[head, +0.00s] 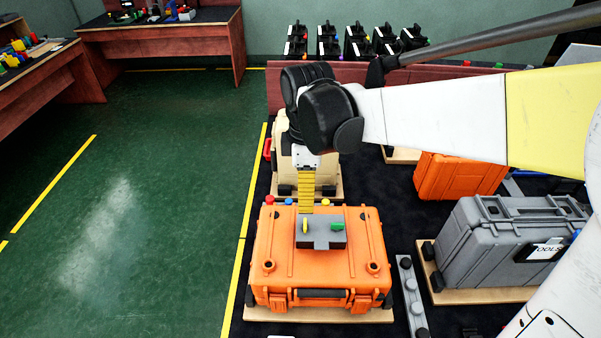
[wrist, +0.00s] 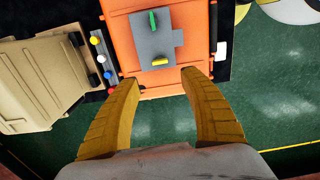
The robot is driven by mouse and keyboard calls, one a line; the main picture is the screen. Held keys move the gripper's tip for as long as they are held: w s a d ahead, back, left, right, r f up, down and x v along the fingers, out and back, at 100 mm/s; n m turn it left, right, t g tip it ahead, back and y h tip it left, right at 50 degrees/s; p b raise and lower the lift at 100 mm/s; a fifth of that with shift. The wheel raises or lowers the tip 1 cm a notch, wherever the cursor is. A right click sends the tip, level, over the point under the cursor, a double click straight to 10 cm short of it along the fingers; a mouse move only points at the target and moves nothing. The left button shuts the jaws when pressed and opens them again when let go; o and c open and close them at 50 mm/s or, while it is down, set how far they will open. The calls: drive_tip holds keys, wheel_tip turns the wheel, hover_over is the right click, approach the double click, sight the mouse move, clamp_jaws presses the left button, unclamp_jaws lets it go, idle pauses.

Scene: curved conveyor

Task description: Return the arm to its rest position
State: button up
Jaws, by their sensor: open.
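My gripper (head: 306,190) hangs from the arm above the back part of the orange case (head: 275,240), pointing down. Its two yellow fingers also show in the wrist view (wrist: 160,84), spread apart with nothing between them. A grey block (head: 320,243) with a yellow piece (head: 305,226) and a green piece (head: 337,226) on it lies on the lid of the orange case, apart from the fingers. My white and yellow arm reaches in from the right.
A beige case (head: 290,160) stands behind the orange one. A grey case (head: 510,245) and a second orange case (head: 455,175) stand to the right. Green floor (head: 150,200) on the left is open. Wooden tables (head: 165,35) stand at the far left.

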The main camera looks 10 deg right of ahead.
drive_tip(key=shift+r, duration=0.4)
drive_tip(key=s+d+r+m+t+b, duration=0.1)
drive_tip(key=s+d+m+t, duration=0.6)
drive_tip(key=m, duration=0.9)
drive_tip(key=shift+s+d+r+b, duration=0.15)
drive_tip(key=shift+s+d+b, duration=0.2)
drive_tip(key=shift+s+d, duration=1.25)
drive_tip(key=shift+s+a, duration=0.35)
